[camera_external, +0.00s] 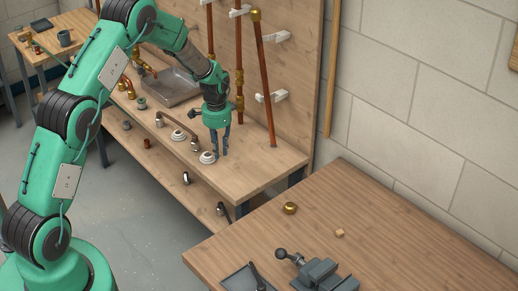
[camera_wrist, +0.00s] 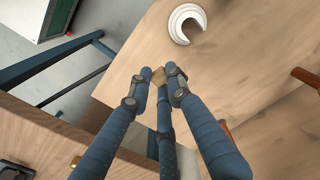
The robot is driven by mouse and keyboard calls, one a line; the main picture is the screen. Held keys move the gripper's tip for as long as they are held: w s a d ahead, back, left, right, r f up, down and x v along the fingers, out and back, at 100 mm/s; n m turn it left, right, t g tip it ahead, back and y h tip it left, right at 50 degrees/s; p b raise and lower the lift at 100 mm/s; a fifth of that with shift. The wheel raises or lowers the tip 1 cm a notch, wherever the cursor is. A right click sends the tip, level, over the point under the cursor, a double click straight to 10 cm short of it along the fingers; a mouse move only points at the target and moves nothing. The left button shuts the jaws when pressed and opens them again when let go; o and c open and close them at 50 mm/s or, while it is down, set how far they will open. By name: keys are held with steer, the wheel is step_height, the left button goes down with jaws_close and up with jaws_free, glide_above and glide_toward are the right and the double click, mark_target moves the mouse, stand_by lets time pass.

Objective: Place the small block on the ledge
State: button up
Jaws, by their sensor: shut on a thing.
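My gripper (camera_external: 219,152) hangs fingers-down over the right end of the wooden workbench (camera_external: 262,160), beside a white ring. In the wrist view the fingertips (camera_wrist: 158,78) are closed around a small tan block (camera_wrist: 158,76), mostly hidden by the fingers. In the external view the held block is too small to make out. Another small wooden cube (camera_external: 339,233) lies on the front table. Which surface is the ledge is not clear; a lower shelf (camera_external: 165,172) runs under the workbench top.
The front table (camera_external: 235,242) holds a brass fitting (camera_external: 290,208) and a vise (camera_external: 320,272). A gap separates both tables.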

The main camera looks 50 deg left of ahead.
steer(key=shift+w+a+f+n, duration=0.2)
steer(key=shift+a+n, duration=0.15)
steer(key=shift+a, duration=0.5)
steer(key=shift+w+a+f+n, duration=0.1)
steer(key=shift+a+f+n, duration=0.2)
steer(key=shift+a, duration=0.55)
steer(key=shift+r, duration=0.1)
glide_above(237, 140)
steer(key=shift+s+d+f+b, duration=0.1)
steer(key=shift+f+b, duration=0.2)
steer(key=shift+f, duration=0.5)
steer(key=shift+f, duration=1.7)
steer(key=shift+f+b, duration=0.15)
steer(key=shift+b, duration=0.15)
